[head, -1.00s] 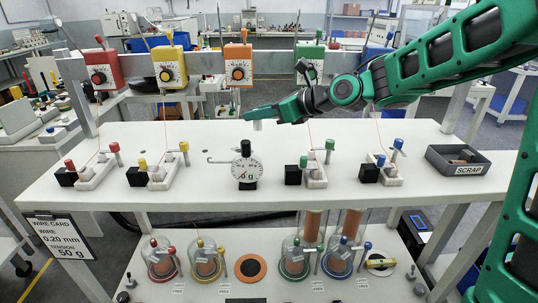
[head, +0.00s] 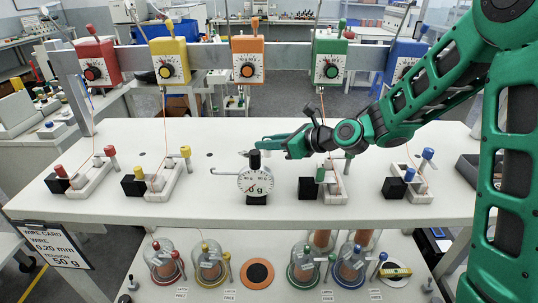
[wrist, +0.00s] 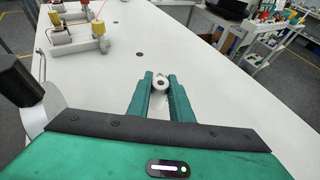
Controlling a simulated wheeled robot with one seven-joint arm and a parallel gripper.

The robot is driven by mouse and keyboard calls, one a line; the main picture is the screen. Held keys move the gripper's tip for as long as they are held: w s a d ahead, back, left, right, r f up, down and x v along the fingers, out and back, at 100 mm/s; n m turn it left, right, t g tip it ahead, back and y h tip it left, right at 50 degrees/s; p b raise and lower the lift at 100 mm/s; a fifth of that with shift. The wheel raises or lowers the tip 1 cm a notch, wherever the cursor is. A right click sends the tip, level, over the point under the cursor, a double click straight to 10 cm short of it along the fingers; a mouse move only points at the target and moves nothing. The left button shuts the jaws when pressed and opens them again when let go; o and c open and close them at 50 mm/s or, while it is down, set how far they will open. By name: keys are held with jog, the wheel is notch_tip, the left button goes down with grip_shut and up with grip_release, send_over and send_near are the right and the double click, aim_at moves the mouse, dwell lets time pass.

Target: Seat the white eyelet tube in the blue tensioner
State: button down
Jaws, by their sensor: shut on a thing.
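My gripper (head: 274,141) points left over the bench, just behind and above the white dial gauge. In the wrist view its two green fingers (wrist: 160,82) are shut on the white eyelet tube (wrist: 161,86), whose round end with a dark hole faces the camera. In the head view the tube is too small to make out clearly at the fingertips. The blue tensioner (head: 402,58) hangs on the rail at the back right, partly behind my arm. Its dial shows only in part, and I cannot make out its seat for the tube.
Red (head: 97,62), yellow (head: 168,60), orange (head: 248,58) and green (head: 329,60) tensioners hang along the rail. The dial gauge (head: 255,185) stands mid-bench. Winding fixtures with coloured knobs stand along the front. A dark scrap tray (head: 467,170) is at right. Glass domes stand on the lower shelf.

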aim_at(268, 156)
jog(key=shift+s+f, duration=0.1)
jog(key=shift+f, duration=1.8)
jog(key=c, duration=1.6)
grip_release()
